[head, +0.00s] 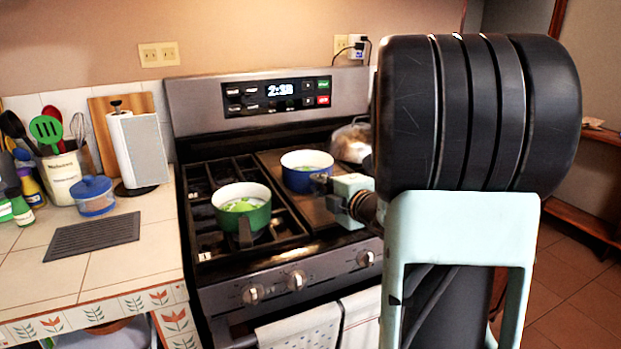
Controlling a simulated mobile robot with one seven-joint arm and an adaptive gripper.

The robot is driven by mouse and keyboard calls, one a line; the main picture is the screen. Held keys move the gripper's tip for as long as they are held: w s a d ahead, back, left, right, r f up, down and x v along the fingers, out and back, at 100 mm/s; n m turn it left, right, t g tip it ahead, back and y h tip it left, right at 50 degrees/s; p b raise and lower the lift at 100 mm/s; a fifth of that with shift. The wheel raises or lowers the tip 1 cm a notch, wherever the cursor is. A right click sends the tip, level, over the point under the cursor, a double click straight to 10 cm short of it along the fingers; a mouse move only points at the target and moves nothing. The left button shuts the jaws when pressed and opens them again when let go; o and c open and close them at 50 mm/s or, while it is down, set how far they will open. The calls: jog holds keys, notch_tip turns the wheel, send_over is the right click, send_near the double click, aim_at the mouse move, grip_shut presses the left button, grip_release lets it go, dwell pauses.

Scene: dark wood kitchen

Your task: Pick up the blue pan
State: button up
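The blue pan (296,181) has a pale rim and interior with some green inside. It sits upright on the right part of the stove top. My gripper (320,179) is at the right side of the blue pan, overlapping its edge in the picture. Its fingers are small and partly hidden by my own wrist, so I cannot tell if they touch the pan or are open or shut. The pan's handle is not clearly visible.
A green pan (258,217) with green contents stands on the stove's (280,255) front left grate. The left counter holds a grey mat (92,237), blue container (94,196), paper towel roll (138,150) and utensil crock (62,176).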

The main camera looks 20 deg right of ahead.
grip_shut()
jog(key=shift+r, duration=0.15)
jog(key=shift+r, duration=0.2)
